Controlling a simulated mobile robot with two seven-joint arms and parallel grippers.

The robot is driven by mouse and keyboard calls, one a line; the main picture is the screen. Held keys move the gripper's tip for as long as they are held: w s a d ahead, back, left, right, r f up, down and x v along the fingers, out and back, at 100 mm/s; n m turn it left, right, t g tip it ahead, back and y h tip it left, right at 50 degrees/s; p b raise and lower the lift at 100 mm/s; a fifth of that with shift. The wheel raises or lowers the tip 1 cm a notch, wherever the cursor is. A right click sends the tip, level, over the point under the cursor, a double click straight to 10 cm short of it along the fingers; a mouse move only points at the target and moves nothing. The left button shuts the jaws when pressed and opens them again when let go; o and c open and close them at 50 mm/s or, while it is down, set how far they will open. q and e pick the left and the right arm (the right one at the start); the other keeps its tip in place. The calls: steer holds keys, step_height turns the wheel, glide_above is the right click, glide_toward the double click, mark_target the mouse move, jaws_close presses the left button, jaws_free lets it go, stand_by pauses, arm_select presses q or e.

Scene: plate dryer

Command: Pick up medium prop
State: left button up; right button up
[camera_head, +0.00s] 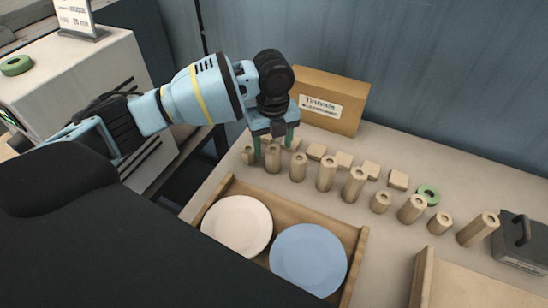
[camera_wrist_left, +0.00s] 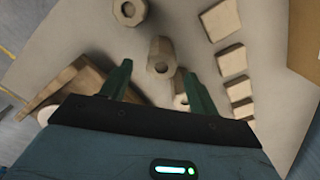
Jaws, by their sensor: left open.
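Several pale wooden props, upright posts of differing heights with a hole in the top, stand in a row on the table. Taller ones include this prop (camera_head: 326,174) and this one (camera_head: 478,229); shorter ones include this prop (camera_head: 380,201). I cannot tell which is the medium one. My left gripper (camera_head: 273,146) is open above the left end of the row, fingers pointing down. In the left wrist view, one prop (camera_wrist_left: 162,57) shows just beyond the fingertips (camera_wrist_left: 157,73); another (camera_wrist_left: 181,84) is partly hidden by the right finger. My right gripper is out of view.
A wooden tray (camera_head: 359,262) holds a white plate (camera_head: 237,224) and a blue plate (camera_head: 308,257). Small wooden blocks (camera_head: 398,180) and a green ring (camera_head: 428,195) lie behind the row. A labelled box (camera_head: 335,92) stands behind; a dark case (camera_head: 522,243) is at right.

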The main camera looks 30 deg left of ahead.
mark_target(273, 159)
arm_select(q)
steer(key=shift+w+a+f, duration=0.1)
steer(key=shift+f, duration=1.6)
steer(key=shift+w+a+f, duration=0.1)
steer(key=shift+f, duration=1.55)
steer(key=shift+c, duration=0.4)
steer(key=c, duration=1.1)
steer(key=shift+r, duration=5.05)
